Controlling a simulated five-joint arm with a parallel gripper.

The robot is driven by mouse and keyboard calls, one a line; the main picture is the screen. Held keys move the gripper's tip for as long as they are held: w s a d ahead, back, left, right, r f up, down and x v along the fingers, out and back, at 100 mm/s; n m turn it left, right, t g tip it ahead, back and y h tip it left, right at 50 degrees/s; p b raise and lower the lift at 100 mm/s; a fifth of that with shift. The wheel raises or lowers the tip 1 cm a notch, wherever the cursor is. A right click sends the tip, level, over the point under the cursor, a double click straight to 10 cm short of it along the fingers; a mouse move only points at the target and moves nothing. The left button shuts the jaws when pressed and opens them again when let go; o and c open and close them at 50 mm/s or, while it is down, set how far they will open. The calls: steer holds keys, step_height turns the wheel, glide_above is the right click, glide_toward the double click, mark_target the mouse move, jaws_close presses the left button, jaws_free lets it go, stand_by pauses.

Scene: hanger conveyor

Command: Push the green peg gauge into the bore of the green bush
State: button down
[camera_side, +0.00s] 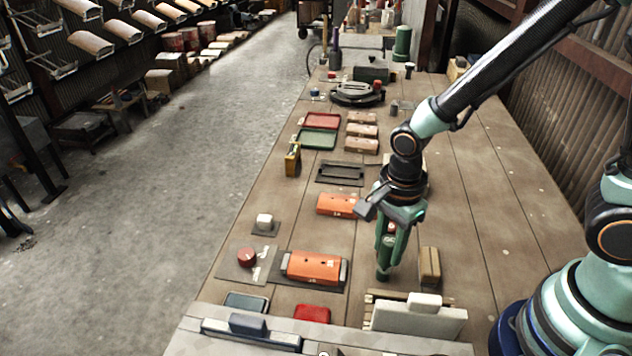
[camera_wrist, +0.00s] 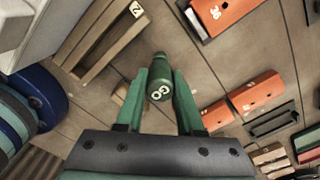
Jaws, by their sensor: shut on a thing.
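The green peg gauge (camera_wrist: 160,88) bears white GO lettering on its near end and lies between the two green fingers of my gripper (camera_wrist: 160,76) in the wrist view. My gripper is shut on it. In the side view my gripper (camera_side: 385,262) points down over the bench beside a wooden block, with green at its lower end near the bench top. I cannot make out the green bush or its bore as a separate thing in either view. I cannot tell whether the gauge's far end touches anything.
An orange block (camera_side: 313,267) in a dark holder stands left of my gripper. Another orange block (camera_side: 338,204) lies behind it. A wooden block (camera_side: 429,266) is close on the right, and a pale block (camera_side: 420,318) is in front. Bare bench lies right of the wooden block.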

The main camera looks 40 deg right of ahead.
steer(key=shift+f, duration=0.75)
steer(key=c, duration=0.8)
jaws_free()
steer(key=o, duration=0.6)
steer(key=shift+r, duration=3)
